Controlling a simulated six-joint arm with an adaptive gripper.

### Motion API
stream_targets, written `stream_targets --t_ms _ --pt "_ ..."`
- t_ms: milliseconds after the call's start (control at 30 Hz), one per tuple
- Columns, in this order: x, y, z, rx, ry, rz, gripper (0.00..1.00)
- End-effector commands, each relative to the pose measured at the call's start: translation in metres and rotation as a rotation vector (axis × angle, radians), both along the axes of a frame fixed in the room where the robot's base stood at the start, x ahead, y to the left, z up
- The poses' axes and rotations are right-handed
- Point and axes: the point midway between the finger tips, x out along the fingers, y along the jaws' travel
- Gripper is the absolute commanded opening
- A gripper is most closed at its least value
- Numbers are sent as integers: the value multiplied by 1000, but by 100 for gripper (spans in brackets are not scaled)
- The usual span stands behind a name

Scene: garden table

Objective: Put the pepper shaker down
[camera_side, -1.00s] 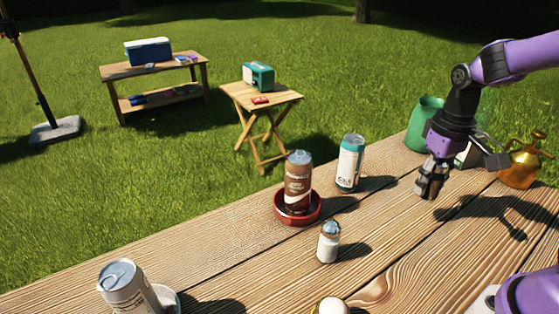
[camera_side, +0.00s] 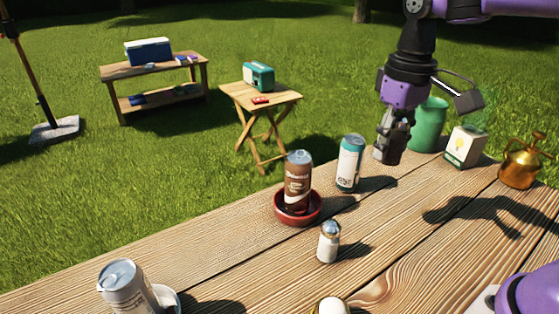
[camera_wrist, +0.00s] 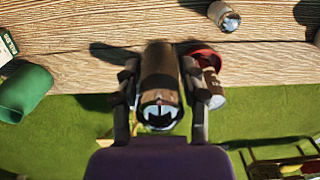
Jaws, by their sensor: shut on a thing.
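My gripper (camera_side: 388,154) hangs over the far edge of the wooden table, right of the teal-and-white can (camera_side: 350,163). In the wrist view my gripper (camera_wrist: 161,90) is shut on the pepper shaker (camera_wrist: 160,72), a dark brown cylinder with a shiny metal cap (camera_wrist: 161,113). In the side view the shaker is mostly hidden between the dark fingers. Its underside is hidden, and I cannot tell whether it touches the table.
A brown can (camera_side: 298,182) stands in a red bowl (camera_side: 297,219). A pale shaker (camera_side: 329,243) stands in front. A green pot (camera_side: 428,126), a white box (camera_side: 465,147) and a copper sprayer (camera_side: 520,165) stand right. The right-middle planks are clear.

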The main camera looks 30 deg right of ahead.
Motion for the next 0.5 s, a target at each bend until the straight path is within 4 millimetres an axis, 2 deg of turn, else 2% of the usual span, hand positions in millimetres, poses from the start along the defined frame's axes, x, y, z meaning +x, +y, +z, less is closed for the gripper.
stream_targets --t_ms 167,300,400,500 --pt "-26 53 -12 0 0 -28 4" --pt "-65 97 -26 0 -1 -80 4" --pt "-93 118 -35 1 -2 -117 4" --pt "-116 131 -43 1 -2 -147 4"
